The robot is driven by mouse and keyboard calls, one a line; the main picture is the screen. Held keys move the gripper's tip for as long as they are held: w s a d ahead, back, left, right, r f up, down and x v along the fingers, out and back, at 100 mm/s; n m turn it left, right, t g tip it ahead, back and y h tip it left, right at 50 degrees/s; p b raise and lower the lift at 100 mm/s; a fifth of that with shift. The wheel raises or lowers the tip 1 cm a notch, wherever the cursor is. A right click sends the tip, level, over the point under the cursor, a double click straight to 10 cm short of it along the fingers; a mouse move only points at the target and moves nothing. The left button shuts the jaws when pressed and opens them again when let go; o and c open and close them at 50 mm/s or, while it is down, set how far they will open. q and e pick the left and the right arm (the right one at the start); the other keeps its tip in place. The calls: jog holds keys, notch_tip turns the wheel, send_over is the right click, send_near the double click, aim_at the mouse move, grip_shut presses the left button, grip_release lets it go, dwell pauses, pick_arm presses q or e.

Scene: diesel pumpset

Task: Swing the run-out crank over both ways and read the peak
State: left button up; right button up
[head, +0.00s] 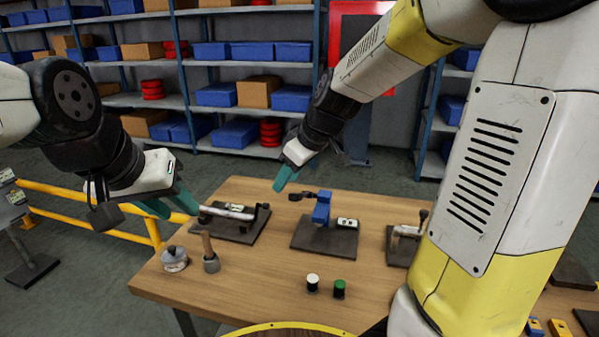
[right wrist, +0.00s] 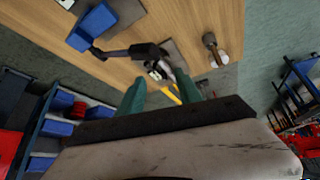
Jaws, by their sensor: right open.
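A fixture with a pale shaft and a dark upright end (head: 263,212) lies on a dark plate at the left of the wooden table. Right of it, a blue stand (head: 321,208) with a dark arm at its top stands on another plate beside a small pale unit with a green display (head: 347,223). I cannot tell for certain which part is the run-out crank. My right gripper (head: 284,178) is open and empty above the table's far edge. In the right wrist view its fingers (right wrist: 160,95) point toward the shaft fixture (right wrist: 165,68), apart from it. My left gripper (head: 172,204) is open beside the table's left edge.
A lidded pot (head: 174,259), a mallet-like tool (head: 209,256), a white-topped button (head: 312,283) and a green-topped button (head: 339,289) stand at the front. Another fixture (head: 403,238) is partly hidden by my right arm. A yellow rail (head: 95,222) runs left.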

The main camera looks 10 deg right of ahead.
jog(key=s+d+r+m, duration=0.3)
jog(key=s+r, duration=0.1)
jog(key=s, duration=0.3)
jog(key=shift+d, duration=0.2)
jog(key=n+g+h, duration=0.1)
jog(key=n+h, duration=0.5)
jog(key=n, duration=0.1)
send_near(265, 204)
jog(key=x, duration=0.8)
jog(key=shift+w+f, duration=0.15)
jog(key=shift+f, duration=0.15)
grip_shut()
